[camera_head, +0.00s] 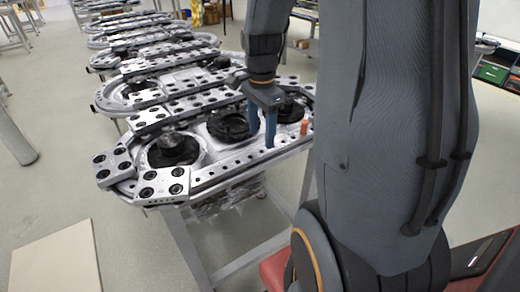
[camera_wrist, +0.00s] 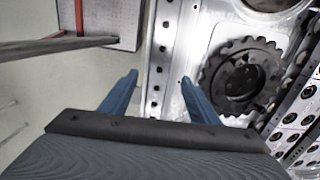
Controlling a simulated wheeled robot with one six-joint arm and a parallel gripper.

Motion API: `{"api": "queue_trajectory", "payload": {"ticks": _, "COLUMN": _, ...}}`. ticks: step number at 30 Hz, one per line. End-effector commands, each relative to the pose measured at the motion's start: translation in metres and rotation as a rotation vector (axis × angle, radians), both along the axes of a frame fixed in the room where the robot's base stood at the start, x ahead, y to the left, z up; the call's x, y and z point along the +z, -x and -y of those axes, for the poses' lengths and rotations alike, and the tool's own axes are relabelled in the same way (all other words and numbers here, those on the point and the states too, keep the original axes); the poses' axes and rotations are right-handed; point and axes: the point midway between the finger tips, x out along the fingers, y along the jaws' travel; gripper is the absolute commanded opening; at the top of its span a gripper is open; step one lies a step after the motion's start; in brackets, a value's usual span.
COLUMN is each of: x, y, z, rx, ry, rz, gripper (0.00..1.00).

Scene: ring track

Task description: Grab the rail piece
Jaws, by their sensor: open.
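My gripper (camera_head: 262,137) is open, with two blue fingers pointing down over the near side of the ring track (camera_head: 225,172). In the wrist view my gripper (camera_wrist: 160,78) shows nothing between its fingertips, with the track's silver edge strip below. Silver rail pieces with black round inserts lie on the track: one at the near left corner (camera_head: 163,187) and another beside it (camera_head: 113,166). Both are to the left of my gripper and apart from it. Similar plates show at the right of the wrist view (camera_wrist: 300,128). I cannot tell which piece the task means.
A black toothed wheel (camera_wrist: 240,76) lies inside the track, right of the fingers. A small orange peg (camera_head: 304,127) stands on the track right of my gripper. More tracks run to the back. Open floor (camera_head: 60,185) lies at the left.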

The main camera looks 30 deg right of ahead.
Motion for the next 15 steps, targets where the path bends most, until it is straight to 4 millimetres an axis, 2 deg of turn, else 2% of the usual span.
{"api": "queue_trajectory", "payload": {"ticks": 15, "x": -0.053, "y": 0.002, "z": 0.002, "rx": 0.003, "ry": -0.001, "rz": -0.002, "gripper": 0.56}}
